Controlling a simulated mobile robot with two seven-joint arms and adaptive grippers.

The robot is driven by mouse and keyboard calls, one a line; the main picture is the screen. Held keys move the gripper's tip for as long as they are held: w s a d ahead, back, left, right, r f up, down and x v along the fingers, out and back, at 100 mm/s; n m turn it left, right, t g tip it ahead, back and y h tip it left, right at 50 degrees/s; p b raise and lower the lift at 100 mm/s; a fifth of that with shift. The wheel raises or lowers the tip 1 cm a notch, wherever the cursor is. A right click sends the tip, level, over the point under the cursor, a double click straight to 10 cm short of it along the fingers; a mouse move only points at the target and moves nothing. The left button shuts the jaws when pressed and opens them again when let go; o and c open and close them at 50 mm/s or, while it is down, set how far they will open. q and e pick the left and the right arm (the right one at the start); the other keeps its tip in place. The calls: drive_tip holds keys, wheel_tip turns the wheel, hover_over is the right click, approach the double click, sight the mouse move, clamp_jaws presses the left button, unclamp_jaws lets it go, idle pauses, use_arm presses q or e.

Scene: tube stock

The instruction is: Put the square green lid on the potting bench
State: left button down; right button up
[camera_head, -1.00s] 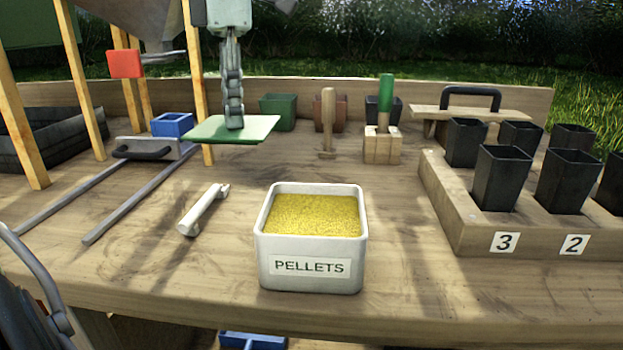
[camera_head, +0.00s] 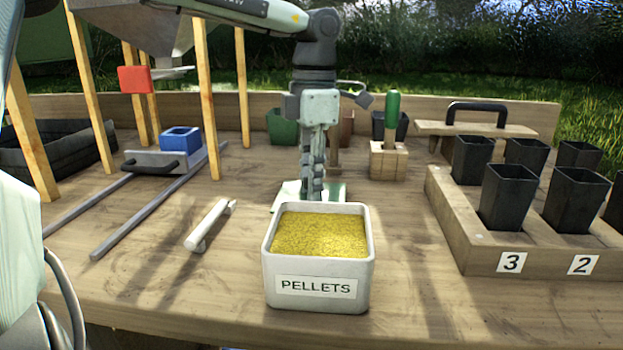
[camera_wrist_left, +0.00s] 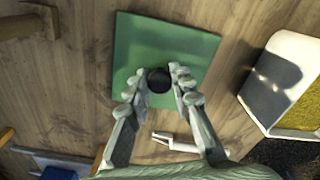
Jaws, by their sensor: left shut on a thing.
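The square green lid (camera_head: 336,190) is low over or on the potting bench (camera_head: 400,230), just behind the pellet box; I cannot tell whether it touches the wood. In the left wrist view the lid (camera_wrist_left: 190,45) shows flat, with a round black knob (camera_wrist_left: 158,80) near its lower edge. My left gripper (camera_head: 313,192) points straight down at the lid. Its fingers (camera_wrist_left: 158,88) are shut on the knob. The pellet box hides the lid's front part in the head view. My right gripper is not in view.
The white box of yellow pellets (camera_head: 318,285) stands close in front of the lid. A white handle-like bar (camera_head: 209,225) lies to the left. A wooden rack with black pots (camera_head: 505,200) is at the right. A wooden block with a green-handled tool (camera_head: 390,160) stands behind.

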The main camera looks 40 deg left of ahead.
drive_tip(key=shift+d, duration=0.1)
use_arm(q)
drive_tip(key=shift+f, duration=0.1)
drive_tip(key=c, duration=1.8)
unclamp_jaws()
drive_tip(key=shift+o, duration=2.3)
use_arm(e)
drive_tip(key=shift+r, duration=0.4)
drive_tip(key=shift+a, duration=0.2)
